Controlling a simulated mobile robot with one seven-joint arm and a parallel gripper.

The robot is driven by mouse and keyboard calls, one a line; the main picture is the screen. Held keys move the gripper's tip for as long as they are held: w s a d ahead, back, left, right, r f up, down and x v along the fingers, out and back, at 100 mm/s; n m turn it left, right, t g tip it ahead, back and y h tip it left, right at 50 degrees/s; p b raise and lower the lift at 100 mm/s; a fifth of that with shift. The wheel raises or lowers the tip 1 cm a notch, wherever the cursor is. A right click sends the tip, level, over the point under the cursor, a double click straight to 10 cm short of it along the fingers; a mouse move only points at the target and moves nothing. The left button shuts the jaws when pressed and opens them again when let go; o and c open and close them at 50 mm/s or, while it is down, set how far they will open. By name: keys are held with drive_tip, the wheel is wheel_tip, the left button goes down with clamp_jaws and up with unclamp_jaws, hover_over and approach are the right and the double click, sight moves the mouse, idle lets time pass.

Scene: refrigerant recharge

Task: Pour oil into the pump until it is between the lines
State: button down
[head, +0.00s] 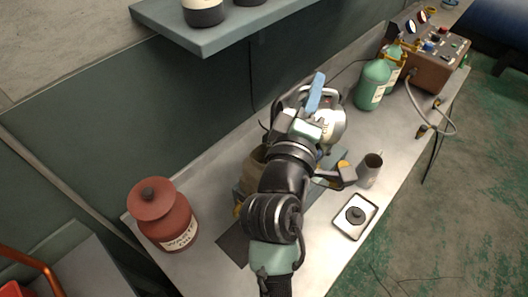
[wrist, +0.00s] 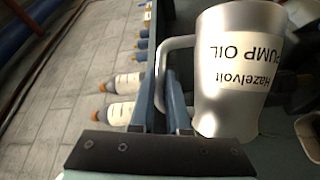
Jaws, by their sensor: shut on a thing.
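My gripper (head: 316,94) is shut on the handle of a silver jug (head: 330,124), held above the bench. The jug also shows in the wrist view (wrist: 238,95), where its handle runs between my fingers (wrist: 160,105) and its "PUMP OIL" label appears upside down. Its spout and any oil flow cannot be made out. A machine with blue and tan parts (head: 250,182), possibly the pump, stands under my arm and is mostly hidden by it. No level lines on it are visible.
A dark grey mug (head: 370,170) and a white tray (head: 342,229) with a black cap stand right of my arm. A red jar (head: 163,222) is at left. Green bottles (head: 373,85) and a brown control box (head: 432,62) stand at the back. A shelf (head: 225,35) overhangs the wall side.

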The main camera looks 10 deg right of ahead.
sight(334, 92)
drive_tip(key=shift+a, duration=0.15)
idle(0.8)
drive_tip(key=shift+r, duration=0.1)
drive_tip(key=d+m+p, duration=0.1)
drive_tip(key=p, duration=0.1)
drive_tip(key=d+r+m+p, duration=0.1)
drive_tip(key=p, duration=0.1)
drive_tip(key=d+r+m+g+p, duration=0.1)
drive_tip(key=p, duration=0.1)
drive_tip(key=shift+s+d+y, duration=0.1)
drive_tip(key=shift+s+y, duration=0.2)
drive_tip(key=shift+y, duration=0.1)
drive_tip(key=shift+d+f+m+g, duration=0.25)
drive_tip(key=shift+f+m+g, duration=0.05)
drive_tip(key=shift+m, duration=0.2)
drive_tip(key=shift+f, duration=0.3)
drive_tip(key=shift+r, duration=0.1)
